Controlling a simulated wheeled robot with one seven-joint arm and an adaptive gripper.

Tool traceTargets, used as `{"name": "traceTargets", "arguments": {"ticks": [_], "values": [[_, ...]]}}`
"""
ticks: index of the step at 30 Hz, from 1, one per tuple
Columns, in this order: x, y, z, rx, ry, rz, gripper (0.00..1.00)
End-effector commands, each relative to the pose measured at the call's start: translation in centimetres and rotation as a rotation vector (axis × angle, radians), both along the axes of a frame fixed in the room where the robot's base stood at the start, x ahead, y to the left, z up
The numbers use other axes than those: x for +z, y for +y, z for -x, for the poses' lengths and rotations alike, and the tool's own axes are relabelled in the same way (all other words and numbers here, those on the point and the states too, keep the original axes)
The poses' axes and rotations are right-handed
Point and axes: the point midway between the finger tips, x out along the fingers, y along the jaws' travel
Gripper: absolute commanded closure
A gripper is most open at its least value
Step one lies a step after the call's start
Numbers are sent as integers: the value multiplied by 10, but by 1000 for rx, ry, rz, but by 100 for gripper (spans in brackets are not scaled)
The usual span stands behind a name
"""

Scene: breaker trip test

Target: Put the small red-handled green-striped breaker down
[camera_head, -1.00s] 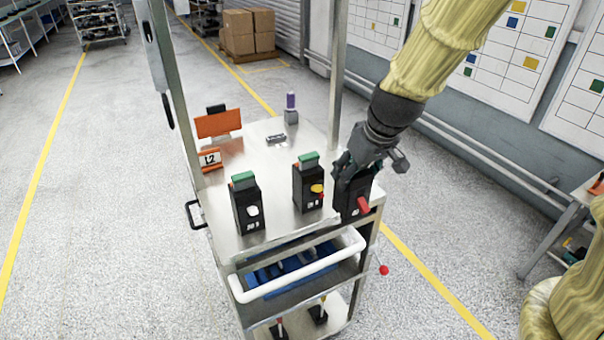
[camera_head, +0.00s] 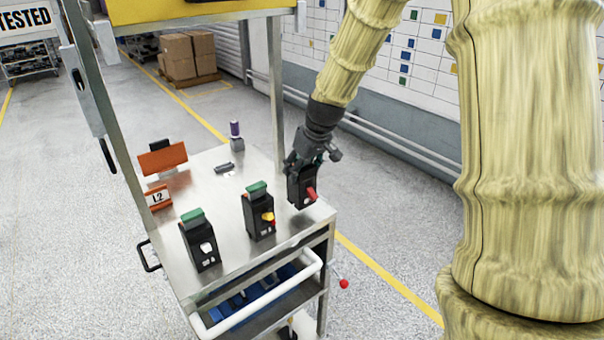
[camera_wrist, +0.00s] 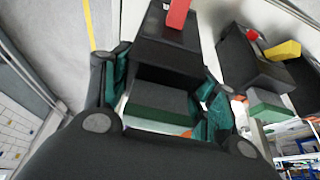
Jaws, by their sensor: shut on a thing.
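The small black breaker with a red handle (camera_head: 303,187) is at the right end of the cart's top. My gripper (camera_head: 304,166) is shut on its upper part from above. In the wrist view the held breaker (camera_wrist: 168,48) sits between the fingers, with its red handle and a green band (camera_wrist: 160,105) showing. It looks upright at or just above the cart top (camera_head: 275,241); I cannot tell whether its base touches.
A yellow-handled breaker (camera_head: 259,213) stands left of the held one, and a white-handled breaker (camera_head: 200,243) further left. Behind are an orange plate (camera_head: 163,158), an L2 sign (camera_head: 159,197) and a purple-topped item (camera_head: 236,136). Cart posts rise at the back.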

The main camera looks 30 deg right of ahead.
Motion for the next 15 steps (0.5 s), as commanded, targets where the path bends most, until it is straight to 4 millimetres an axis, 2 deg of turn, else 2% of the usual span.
{"name": "traceTargets", "arguments": {"ticks": [6,15], "values": [[-1,-7,-8,0,1,0,100],[-32,-6,-7,-1,0,0,100]]}}
